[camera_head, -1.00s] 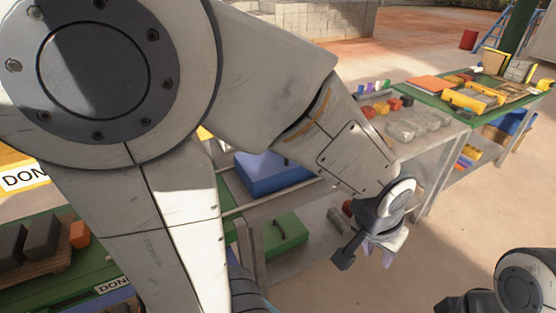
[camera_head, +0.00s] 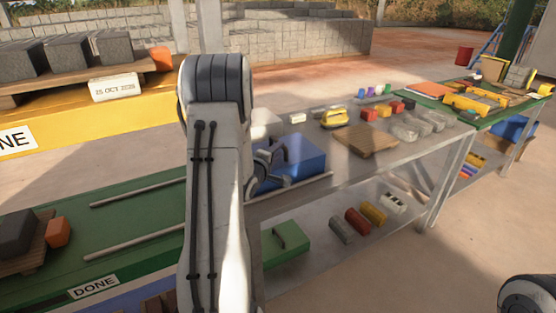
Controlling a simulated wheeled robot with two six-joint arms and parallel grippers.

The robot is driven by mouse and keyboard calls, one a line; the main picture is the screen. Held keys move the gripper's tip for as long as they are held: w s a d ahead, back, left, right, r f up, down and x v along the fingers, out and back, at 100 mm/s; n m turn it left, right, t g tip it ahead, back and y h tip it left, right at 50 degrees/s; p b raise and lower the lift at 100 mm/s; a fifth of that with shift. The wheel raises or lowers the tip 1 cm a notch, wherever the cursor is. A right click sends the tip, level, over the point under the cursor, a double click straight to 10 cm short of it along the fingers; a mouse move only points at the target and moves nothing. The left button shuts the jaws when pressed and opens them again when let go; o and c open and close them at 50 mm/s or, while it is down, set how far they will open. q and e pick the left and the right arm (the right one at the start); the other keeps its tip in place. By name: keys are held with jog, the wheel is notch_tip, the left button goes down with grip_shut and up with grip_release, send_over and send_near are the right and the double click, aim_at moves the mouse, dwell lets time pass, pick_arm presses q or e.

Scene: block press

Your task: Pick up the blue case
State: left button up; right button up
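The blue case (camera_head: 306,158) lies on the grey metal table, partly hidden behind my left arm. My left gripper (camera_head: 276,154), dark and seen from behind, is at the left part of the case, in front of or over its top. The fingers overlap the case in the picture. Whether they are open or closed on its handle is unclear. Only a rounded part of my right arm shows at the bottom right corner; its gripper is out of view.
A green case (camera_head: 290,246) sits on the lower shelf beside several coloured cylinders. A wooden board (camera_head: 367,140) and a yellow tool (camera_head: 334,118) lie right of the blue case. A green bench (camera_head: 130,225) with rails stands at left.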

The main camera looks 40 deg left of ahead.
aim_at(286, 144)
pick_arm(q)
jog(key=x, duration=0.7)
jog(key=shift+w, duration=0.1)
grip_shut()
dwell(1.3)
